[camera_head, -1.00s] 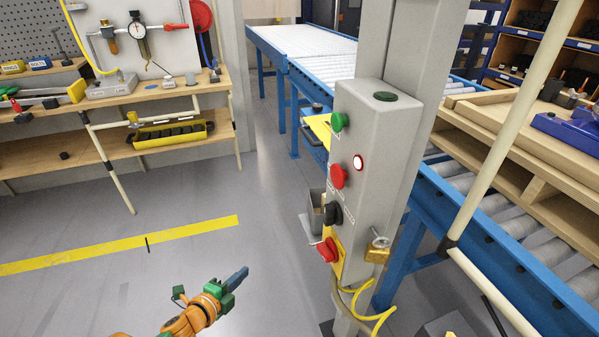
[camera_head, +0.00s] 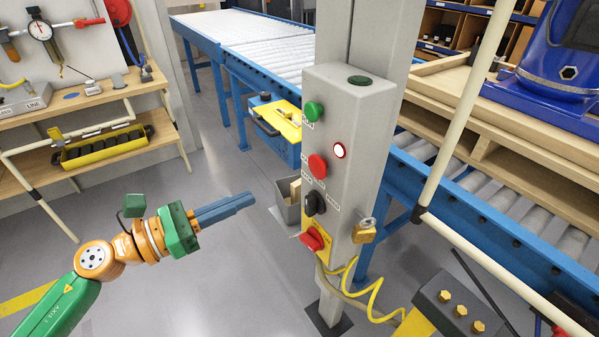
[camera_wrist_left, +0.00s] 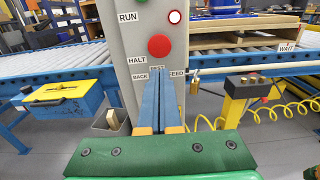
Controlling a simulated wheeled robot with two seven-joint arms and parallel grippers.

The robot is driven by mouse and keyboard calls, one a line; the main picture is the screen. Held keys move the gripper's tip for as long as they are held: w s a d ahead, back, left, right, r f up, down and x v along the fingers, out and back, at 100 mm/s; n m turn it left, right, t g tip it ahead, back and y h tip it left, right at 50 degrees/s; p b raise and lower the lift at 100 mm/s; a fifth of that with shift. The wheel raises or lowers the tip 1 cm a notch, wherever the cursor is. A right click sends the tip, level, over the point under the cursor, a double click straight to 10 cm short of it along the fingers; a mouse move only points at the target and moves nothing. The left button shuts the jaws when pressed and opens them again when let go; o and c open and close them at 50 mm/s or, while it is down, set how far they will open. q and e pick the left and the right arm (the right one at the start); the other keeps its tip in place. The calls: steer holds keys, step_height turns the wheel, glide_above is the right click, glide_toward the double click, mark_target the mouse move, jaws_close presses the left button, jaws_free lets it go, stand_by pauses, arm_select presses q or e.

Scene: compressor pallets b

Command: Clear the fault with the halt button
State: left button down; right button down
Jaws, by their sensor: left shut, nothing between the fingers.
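A grey control box (camera_head: 345,130) on a post carries a green button (camera_head: 314,111), a red round button (camera_head: 318,166), a lit white lamp with a red rim (camera_head: 340,150), a black selector knob (camera_head: 314,203) and a red knob on yellow (camera_head: 312,240). In the left wrist view, the red button (camera_wrist_left: 159,45) has a HALT label (camera_wrist_left: 137,61) below its left side. My left gripper (camera_head: 250,199) is shut and empty, left of the box and pointing toward it. In the left wrist view its blue fingers (camera_wrist_left: 163,88) hide the area below the red button. My right gripper is not in view.
A brass padlock (camera_head: 364,234) hangs on the box's right side. A blue roller conveyor (camera_head: 480,205) runs behind the post. A grey bin (camera_head: 288,210) stands behind it. A dark block with yellow bolts (camera_head: 458,308) is at lower right. The floor left of the post is clear.

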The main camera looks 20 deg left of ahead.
mark_target(314, 169)
arm_select(q)
steer(key=p+x, duration=0.2)
steer(key=x, duration=0.4)
steer(key=p+x, duration=0.3)
steer(key=x, duration=0.3)
steer(key=shift+w+r, duration=0.15)
steer(key=shift+r, duration=0.05)
steer(key=shift+w+d+f, duration=0.2)
steer(key=shift+w+d, duration=0.05)
steer(key=shift+d, duration=0.05)
